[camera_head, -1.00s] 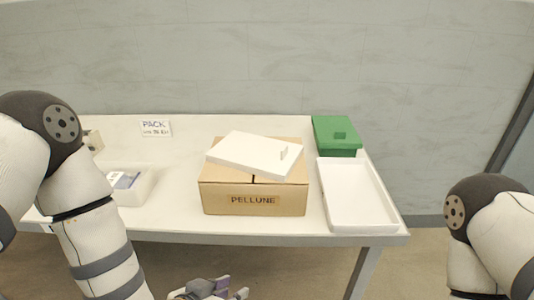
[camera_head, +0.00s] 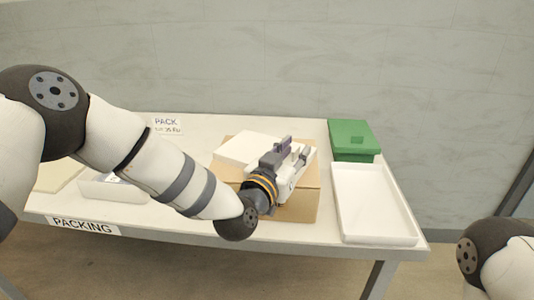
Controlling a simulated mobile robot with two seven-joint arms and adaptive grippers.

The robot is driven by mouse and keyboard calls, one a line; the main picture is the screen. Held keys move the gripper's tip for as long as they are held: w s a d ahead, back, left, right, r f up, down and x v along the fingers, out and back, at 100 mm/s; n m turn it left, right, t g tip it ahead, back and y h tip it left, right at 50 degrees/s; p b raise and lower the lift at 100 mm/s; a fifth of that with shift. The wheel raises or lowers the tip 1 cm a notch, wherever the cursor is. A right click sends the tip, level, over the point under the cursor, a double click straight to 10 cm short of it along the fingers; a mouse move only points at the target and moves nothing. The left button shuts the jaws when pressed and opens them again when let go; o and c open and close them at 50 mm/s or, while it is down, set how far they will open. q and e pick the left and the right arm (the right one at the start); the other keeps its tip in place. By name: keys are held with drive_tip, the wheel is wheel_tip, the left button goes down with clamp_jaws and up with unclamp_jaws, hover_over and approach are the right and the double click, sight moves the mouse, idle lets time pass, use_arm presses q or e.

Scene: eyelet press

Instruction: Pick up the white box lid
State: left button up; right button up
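The white box lid (camera_head: 243,148) lies on top of the cardboard box (camera_head: 306,206) on the table. My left arm reaches in from the left, and its gripper (camera_head: 296,148) is over the right part of the lid, by where its small tab stands. The gripper's fingers look apart, with a gap between them. The gripper hides the lid's right end and tab, so contact cannot be made out. My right gripper is out of view; only part of my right arm shows at the lower right.
A white tray (camera_head: 345,233) lies at the table's right side, with a green box (camera_head: 351,136) behind it. A white bin (camera_head: 108,187) stands at the left, partly behind my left arm. A "PACK" sign (camera_head: 167,124) is at the back, and a "PACKING" label (camera_head: 85,226) is on the front edge.

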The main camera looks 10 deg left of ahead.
use_arm(q)
drive_tip(key=shift+w+d, duration=0.15)
drive_tip(key=shift+w, duration=0.1)
clamp_jaws()
